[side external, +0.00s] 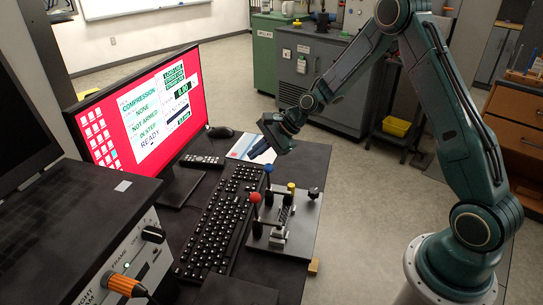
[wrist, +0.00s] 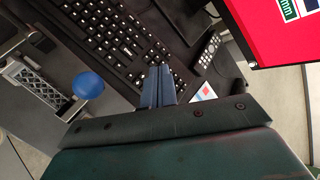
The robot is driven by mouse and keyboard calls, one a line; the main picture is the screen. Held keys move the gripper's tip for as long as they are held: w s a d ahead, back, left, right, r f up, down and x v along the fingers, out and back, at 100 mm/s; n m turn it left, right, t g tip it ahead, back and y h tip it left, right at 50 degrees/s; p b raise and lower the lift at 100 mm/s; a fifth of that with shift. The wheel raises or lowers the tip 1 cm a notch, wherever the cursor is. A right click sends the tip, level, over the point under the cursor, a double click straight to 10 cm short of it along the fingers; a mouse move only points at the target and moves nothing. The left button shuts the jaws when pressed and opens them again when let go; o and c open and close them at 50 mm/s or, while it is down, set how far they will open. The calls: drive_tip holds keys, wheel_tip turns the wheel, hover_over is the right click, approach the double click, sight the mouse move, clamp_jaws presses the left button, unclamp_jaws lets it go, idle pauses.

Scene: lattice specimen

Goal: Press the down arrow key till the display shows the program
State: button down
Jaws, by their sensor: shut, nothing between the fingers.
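The monitor display (side external: 148,118) has a red screen with white panels reading COMPRESSION, NONE, NOT ARMED, IN STEP and READY; a corner of it also shows in the wrist view (wrist: 262,30). The black keyboard (side external: 222,215) lies on the desk in front of the monitor, and in the wrist view (wrist: 118,38) its keys are at the upper left. The down arrow key cannot be told apart. My gripper (side external: 258,152) is shut and empty, above the desk past the far end of the keyboard. In the wrist view its blue fingertips (wrist: 158,75) are together over the keyboard's edge.
A control box with an orange knob is front left.

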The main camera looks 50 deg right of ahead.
drive_tip(key=shift+w+d+f+m, duration=0.2)
drive_tip(key=shift+w+f+m, duration=0.15)
drive_tip(key=shift+f, duration=0.3)
drive_tip(key=shift+s+f, duration=0.1)
drive_tip(key=shift+f, duration=0.05)
drive_tip(key=shift+f, duration=4.25)
drive_tip(key=shift+f, duration=0.7)
drive_tip(key=shift+r, duration=0.7)
drive_tip(key=shift+r, duration=2.5)
